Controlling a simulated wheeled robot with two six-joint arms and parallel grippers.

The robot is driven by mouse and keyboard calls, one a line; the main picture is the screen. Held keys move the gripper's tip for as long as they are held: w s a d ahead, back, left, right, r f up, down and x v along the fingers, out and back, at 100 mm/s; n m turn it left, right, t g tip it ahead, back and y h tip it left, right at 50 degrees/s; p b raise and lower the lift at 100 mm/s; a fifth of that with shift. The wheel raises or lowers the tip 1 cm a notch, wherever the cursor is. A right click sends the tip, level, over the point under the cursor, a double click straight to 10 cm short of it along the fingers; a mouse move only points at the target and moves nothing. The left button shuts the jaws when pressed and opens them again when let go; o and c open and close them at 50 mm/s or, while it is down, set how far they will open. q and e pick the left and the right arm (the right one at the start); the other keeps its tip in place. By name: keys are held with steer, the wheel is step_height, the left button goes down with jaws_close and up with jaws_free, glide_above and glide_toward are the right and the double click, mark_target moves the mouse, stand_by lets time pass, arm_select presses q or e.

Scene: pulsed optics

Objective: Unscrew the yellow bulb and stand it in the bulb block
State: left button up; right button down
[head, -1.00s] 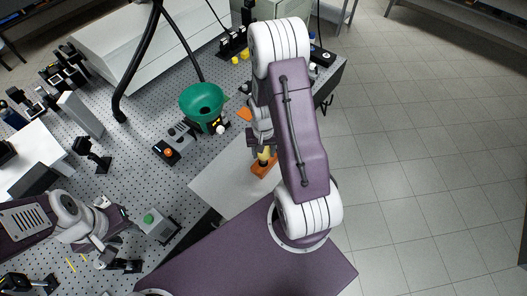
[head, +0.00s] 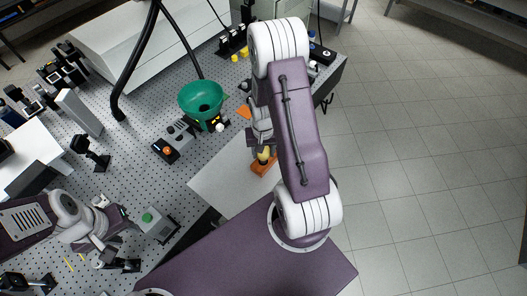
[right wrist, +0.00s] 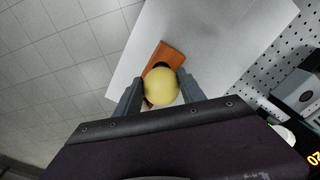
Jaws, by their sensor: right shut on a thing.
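The yellow bulb (head: 264,155) is between the fingers of my right gripper (right wrist: 154,90), which is shut on it. The bulb's round yellow top (right wrist: 161,86) faces the right wrist camera. An orange block (head: 262,170), likely the bulb block, lies under the bulb on a pale board; it also shows in the right wrist view (right wrist: 172,55). The bulb's lower end is hidden, so I cannot tell whether it is in the block or above it. My left gripper (head: 112,260) is at the lower left, away from the bulb; its finger opening is unclear.
The pale board (head: 215,185) is mostly clear left of the block. A green funnel (head: 203,98) stands behind it, with a grey box with an orange button (head: 170,150) nearby. A grey box with a green button (head: 155,222) stands near my left gripper. Several optics mounts stand at left.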

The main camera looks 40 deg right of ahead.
steer(key=shift+f+b, duration=0.9)
steer(key=shift+f, duration=0.2)
steer(key=c, duration=0.6)
jaws_free()
steer(key=shift+r, duration=0.15)
step_height(320, 180, up, 9)
steer(key=shift+r+b, duration=0.1)
steer(key=shift+b, duration=0.4)
steer(key=shift+r+p, duration=0.4)
steer(key=shift+p, duration=0.05)
step_height(320, 180, up, 3)
steer(key=p, duration=0.3)
